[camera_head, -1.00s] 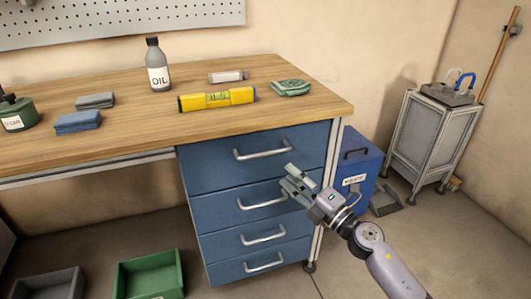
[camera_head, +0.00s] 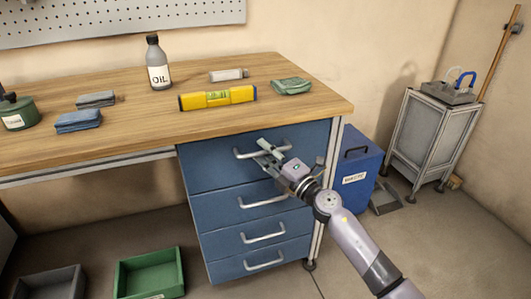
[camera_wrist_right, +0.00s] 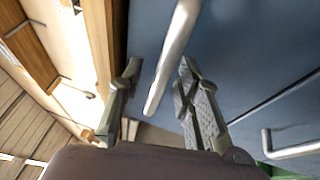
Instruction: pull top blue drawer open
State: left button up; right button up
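The top blue drawer (camera_head: 215,170) is flush in the cabinet under the right end of the workbench. Its silver bar handle (camera_head: 242,155) is partly hidden by my right gripper (camera_head: 269,151), which is at the handle's right part. In the right wrist view, the handle (camera_wrist_right: 176,48) runs between the two spread fingers of my right gripper (camera_wrist_right: 160,70), with gaps on both sides. The blue drawer front (camera_wrist_right: 245,50) lies just beyond. My left gripper is not in view.
Three more blue drawers with handles sit below, the second one (camera_head: 225,208) closest. A blue waste bin (camera_head: 365,170) stands right of the cabinet. The wooden worktop (camera_head: 140,120) overhangs above, holding a yellow level (camera_head: 217,98) and an oil bottle (camera_head: 158,65).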

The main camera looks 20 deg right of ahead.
grip_shut()
dwell(0.7)
